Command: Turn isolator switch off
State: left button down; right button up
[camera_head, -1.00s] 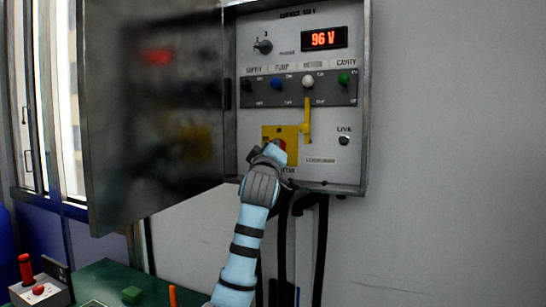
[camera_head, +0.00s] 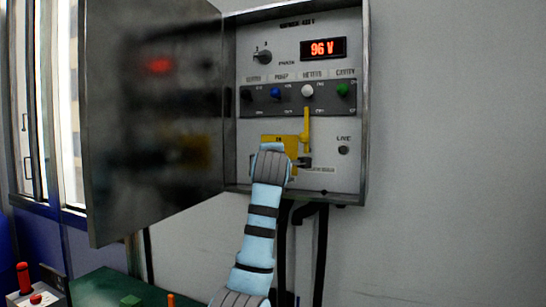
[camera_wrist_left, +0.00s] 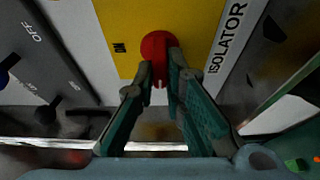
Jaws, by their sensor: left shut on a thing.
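The isolator switch is a red knob (camera_wrist_left: 158,46) on a yellow plate (camera_wrist_left: 122,25), seen in the left wrist view with an ISOLATOR label beside it. In the head view the gripper (camera_head: 274,154) is in front of the yellow plate (camera_head: 285,140), low in the open cabinet, and hides the knob. The knob's exact angle is hard to tell. My right gripper is not in view.
A yellow lever (camera_head: 306,125) hangs down just right of the plate. Above are a row of coloured switches (camera_head: 307,91) and a red display (camera_head: 323,48) reading 96 V. The open cabinet door (camera_head: 150,110) stands to the left. The wall at right is clear.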

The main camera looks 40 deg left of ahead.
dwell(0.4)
pick_arm(q)
jog(key=c, duration=1.7)
grip_release()
jog(key=shift+o, duration=0.2)
jog(key=v, duration=1.2)
